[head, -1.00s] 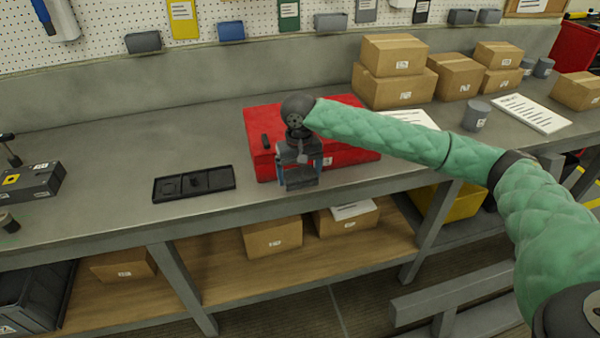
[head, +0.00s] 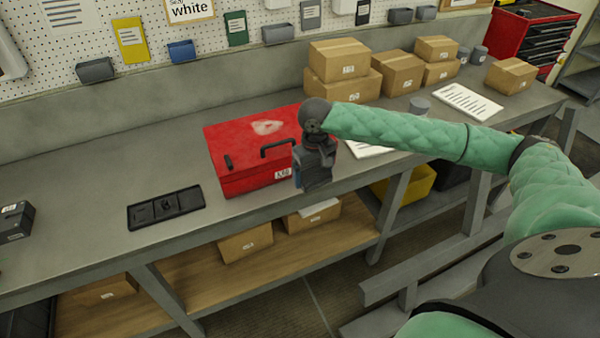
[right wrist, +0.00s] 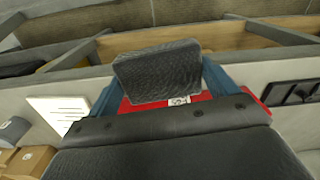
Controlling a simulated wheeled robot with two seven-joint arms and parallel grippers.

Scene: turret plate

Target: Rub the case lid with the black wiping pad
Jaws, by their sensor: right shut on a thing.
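The red case (head: 245,180) stands on the bench with its lid (head: 230,135) closed. A pale, whitish smudge (head: 268,127) shows on the lid, behind the black handle. My right gripper (head: 312,182) is at the case's front right corner, pointing down. In the right wrist view, its blue fingers are shut on the black wiping pad (right wrist: 158,78). The red case (right wrist: 150,104) shows behind the pad there. In the head view the pad is hard to tell from the dark gripper. I cannot tell whether it touches the case. My left gripper is not in view.
A black compartment tray (head: 165,207) lies left of the case. Cardboard boxes (head: 345,90), a grey cup (head: 419,105) and a paper sheet (head: 468,102) stand or lie to the right. A dark grey box (head: 15,222) is at far left. Bench between is clear.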

